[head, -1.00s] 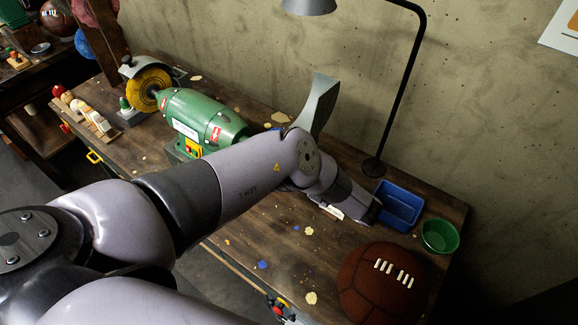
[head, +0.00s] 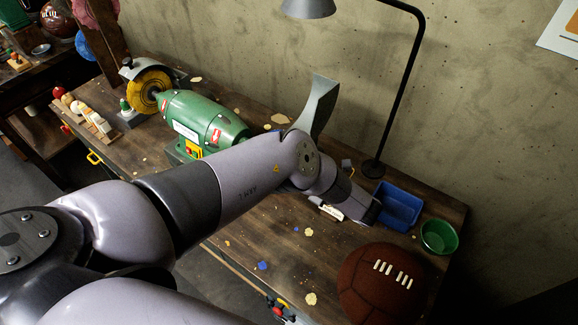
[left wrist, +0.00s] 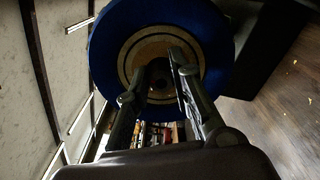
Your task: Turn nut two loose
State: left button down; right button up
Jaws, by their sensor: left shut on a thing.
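The bench grinder (head: 200,118) is green and stands on the wooden workbench, with a yellow wheel (head: 148,88) at its left end. A grey guard (head: 320,105) rises at its right end, partly behind my left arm. In the left wrist view, a blue wheel (left wrist: 219,45) with tan rings faces me. My left gripper (left wrist: 158,68) has its two fingers at the hub, shut on the dark nut (left wrist: 159,82) there. The nut is dim and partly covered by the fingers. In the head view my left arm hides this wheel, the nut and the fingertips. My right gripper is not in view.
A blue tray (head: 398,206), a green bowl (head: 438,236) and a brown leather ball (head: 381,285) lie on the right part of the bench. A black lamp (head: 402,90) stands behind my wrist, near the wall. Leather scraps are scattered on the bench.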

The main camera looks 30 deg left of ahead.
pick_arm(q)
jog(key=shift+f+n, duration=0.1)
jog(key=shift+n, duration=0.3)
jog(key=c, duration=1.4)
grip_release()
